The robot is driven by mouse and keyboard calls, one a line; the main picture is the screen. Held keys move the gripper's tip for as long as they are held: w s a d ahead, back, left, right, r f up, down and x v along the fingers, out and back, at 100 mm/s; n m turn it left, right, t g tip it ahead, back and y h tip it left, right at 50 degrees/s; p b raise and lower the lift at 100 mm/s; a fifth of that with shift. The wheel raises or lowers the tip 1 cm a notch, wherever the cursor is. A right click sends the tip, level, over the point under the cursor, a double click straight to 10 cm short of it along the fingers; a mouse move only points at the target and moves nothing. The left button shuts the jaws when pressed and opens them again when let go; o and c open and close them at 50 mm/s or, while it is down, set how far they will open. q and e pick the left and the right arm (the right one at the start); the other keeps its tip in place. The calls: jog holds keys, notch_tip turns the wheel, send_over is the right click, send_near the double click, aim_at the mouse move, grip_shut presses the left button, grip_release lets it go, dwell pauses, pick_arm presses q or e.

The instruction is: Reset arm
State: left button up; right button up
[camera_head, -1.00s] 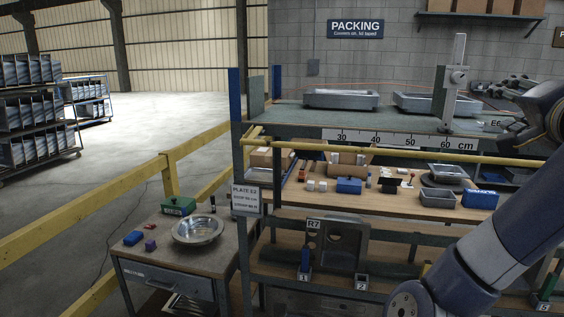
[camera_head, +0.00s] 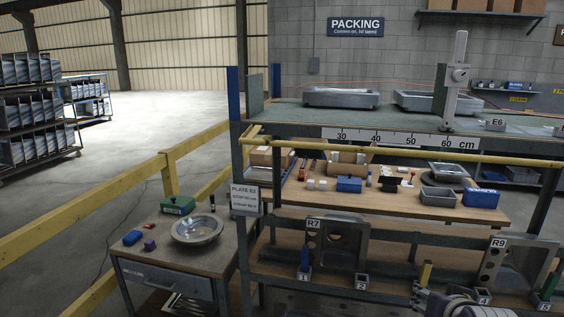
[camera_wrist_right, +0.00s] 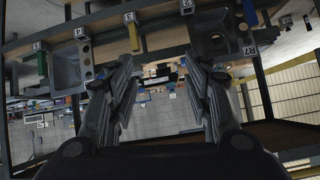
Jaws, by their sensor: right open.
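My right gripper (camera_wrist_right: 158,75) is open and empty in the right wrist view, its two dark fingers spread apart with a gap between them. In the head view my right gripper (camera_head: 424,298) shows low at the bottom right, in front of the lower shelf. My left gripper is in neither view. The R7 rack (camera_head: 350,243) and the R9 rack (camera_head: 495,267) stand on the lower shelf. The R7 rack also shows at the upper right of the wrist view (camera_wrist_right: 214,45).
The shelf unit has a yellow rail (camera_head: 400,153) across it. Small numbered holders with blue, yellow and green blocks line the lower shelf. A side table (camera_head: 165,253) at left holds a metal bowl (camera_head: 197,229), a green box (camera_head: 178,205) and small blocks. Open floor lies left.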

jog(key=s+a+f+n+g+y, duration=0.25)
jog(key=s+a+f, duration=0.25)
jog(key=s+f, duration=0.7)
jog(key=s+a+f+n+g+y, duration=0.1)
jog(key=s+a+f+n+g, duration=0.4)
jog(key=s+f, duration=0.75)
jog(key=s+a+f+b, duration=0.1)
jog(key=s+f+b, duration=0.15)
jog(key=f, duration=1.15)
jog(key=s+f+b, duration=0.2)
jog(key=f+b, duration=0.1)
jog(key=f, duration=1.1)
jog(key=s+d+f+g+b, duration=0.1)
jog(key=s+f+b, duration=0.1)
jog(key=s+f, duration=0.6)
jog(key=s+d+f+b, duration=0.2)
jog(key=s+f, duration=0.6)
jog(key=f, duration=0.5)
jog(key=shift+s+f+g+h, duration=0.3)
jog(key=shift+f+g+h, duration=0.05)
jog(key=shift+f, duration=0.05)
jog(key=shift+m, duration=0.25)
